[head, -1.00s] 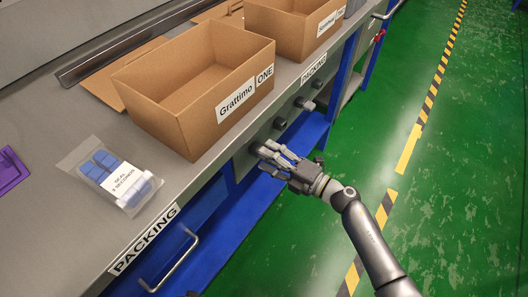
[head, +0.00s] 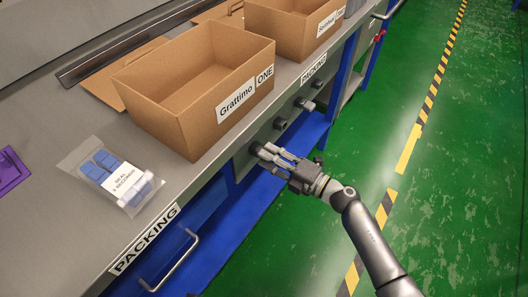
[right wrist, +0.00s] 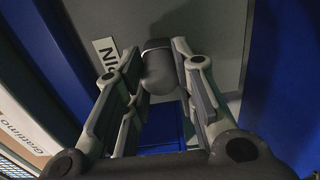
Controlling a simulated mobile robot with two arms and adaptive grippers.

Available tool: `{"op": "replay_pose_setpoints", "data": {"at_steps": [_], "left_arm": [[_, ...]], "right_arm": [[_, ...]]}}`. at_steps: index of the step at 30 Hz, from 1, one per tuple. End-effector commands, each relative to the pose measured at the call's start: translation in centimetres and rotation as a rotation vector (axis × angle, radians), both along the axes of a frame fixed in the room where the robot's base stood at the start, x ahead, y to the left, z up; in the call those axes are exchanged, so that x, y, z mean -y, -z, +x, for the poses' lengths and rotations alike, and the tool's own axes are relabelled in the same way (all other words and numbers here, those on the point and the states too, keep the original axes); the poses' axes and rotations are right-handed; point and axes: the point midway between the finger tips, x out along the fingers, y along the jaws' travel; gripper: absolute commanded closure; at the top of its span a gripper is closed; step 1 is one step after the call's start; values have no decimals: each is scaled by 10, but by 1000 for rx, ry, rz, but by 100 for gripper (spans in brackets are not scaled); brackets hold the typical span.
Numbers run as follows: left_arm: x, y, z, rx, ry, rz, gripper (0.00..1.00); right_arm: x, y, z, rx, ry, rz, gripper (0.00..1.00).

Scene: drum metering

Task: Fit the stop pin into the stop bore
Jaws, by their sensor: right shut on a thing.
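My right gripper (head: 268,157) is at the front panel of the packing bench, shut on a dark grey rounded piece. In the right wrist view the gripper (right wrist: 160,85) has this dark piece (right wrist: 158,72) between its fingertips, against the grey panel. I cannot tell whether it is the stop pin or a fixed knob. Farther along the same panel are a dark fitting (head: 280,124) and a lighter protruding fitting (head: 304,103). No stop bore can be made out. My left gripper is not in view.
An open carton labelled Grattimo ONE (head: 195,95) stands on the bench (head: 60,225) above the gripper, with another carton (head: 290,28) behind. A clear bag of blue pieces (head: 108,175) lies left. A drawer handle (head: 172,262) sticks out below. The green floor (head: 450,190) is clear.

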Motion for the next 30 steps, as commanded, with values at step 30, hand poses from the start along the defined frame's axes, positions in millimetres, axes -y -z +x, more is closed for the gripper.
{"op": "replay_pose_setpoints", "data": {"at_steps": [30], "left_arm": [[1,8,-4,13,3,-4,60]], "right_arm": [[28,0,-21,-1,0,0,100]]}}
